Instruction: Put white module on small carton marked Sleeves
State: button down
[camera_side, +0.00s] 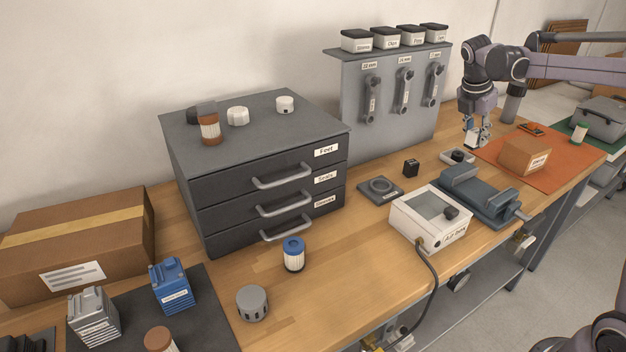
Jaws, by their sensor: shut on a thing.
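My gripper (480,134) is at the upper right, near the back left edge of the orange mat. It is shut on a small pale block, which looks like the white module (471,140). The fingers partly hide the module, and I cannot tell whether its bottom touches the surface. A small brown carton (520,156) sits on the orange mat, to the right of my gripper and nearer the camera. It has a white label too small to read. Its top is bare.
The orange mat (571,155) also bears a small dark and orange item (531,128) and a green-white cylinder (579,134). A shallow dish (458,157) and a grey vise (485,197) stand close by. A grey panel (390,118) rises left of my gripper.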

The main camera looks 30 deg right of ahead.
jog(key=s+d+r, duration=0.1)
jog(key=s+d, duration=0.3)
jog(key=d, duration=0.6)
jog(key=s+d+r, duration=0.2)
jog(key=s+d, duration=0.3)
jog(key=d, duration=0.5)
jog(key=s+d+r, duration=0.1)
jog(key=s+d, duration=0.3)
jog(key=d, duration=0.6)
send_over(527, 145)
jog(key=a, duration=0.2)
notch_tip(527, 145, down, 7)
jog(key=shift+s+d, duration=0.1)
jog(key=shift+f, duration=2.05)
jog(key=shift+f, duration=0.15)
jog(key=c, duration=1.1)
grip_release()
jog(key=shift+o, duration=0.2)
